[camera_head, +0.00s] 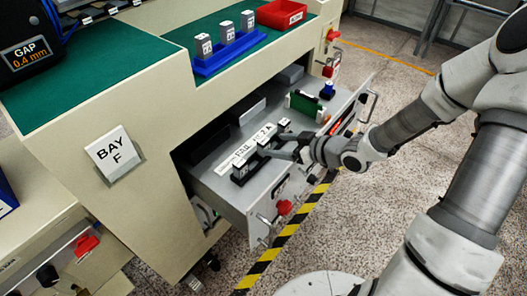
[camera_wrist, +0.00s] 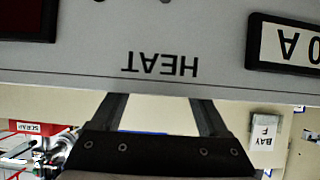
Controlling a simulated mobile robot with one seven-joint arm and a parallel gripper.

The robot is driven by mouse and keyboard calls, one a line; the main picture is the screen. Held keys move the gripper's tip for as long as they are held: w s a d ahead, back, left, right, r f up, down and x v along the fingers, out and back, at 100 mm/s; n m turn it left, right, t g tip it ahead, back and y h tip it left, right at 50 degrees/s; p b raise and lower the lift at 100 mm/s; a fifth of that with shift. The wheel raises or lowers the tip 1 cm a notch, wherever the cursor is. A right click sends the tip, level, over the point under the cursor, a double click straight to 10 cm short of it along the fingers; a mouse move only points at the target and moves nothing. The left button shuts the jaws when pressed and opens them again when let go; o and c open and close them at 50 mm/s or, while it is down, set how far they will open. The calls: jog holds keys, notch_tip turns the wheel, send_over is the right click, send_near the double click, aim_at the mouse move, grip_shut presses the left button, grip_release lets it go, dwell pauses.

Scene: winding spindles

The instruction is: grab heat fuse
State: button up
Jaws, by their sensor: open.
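My gripper (camera_head: 283,153) is open over the front part of an open grey drawer (camera_head: 222,187), its fingers reaching left toward a row of small black holders and white label plates. In the wrist view my gripper's two fingers (camera_wrist: 160,102) stand apart with nothing between them. Ahead of them is a grey panel (camera_wrist: 60,88) with the word HEAT printed on it, upside down. A black holder (camera_head: 243,172) with a light top stands near the drawer's left front. I cannot tell which piece is the heat fuse.
A green-and-black part (camera_head: 305,104) and a small blue part (camera_head: 327,90) stand farther back in the drawer. On the green bench top are a blue rack (camera_head: 228,55) with grey blocks and a red tray (camera_head: 281,14). Red knobs and handles stick out from the drawer front.

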aim_at(267, 143)
jog(key=b+x, duration=0.2)
jog(key=x, duration=0.2)
jog(key=shift+w+a+f, duration=0.1)
jog(key=shift+w+a, duration=0.1)
jog(key=shift+a, duration=0.2)
grip_shut()
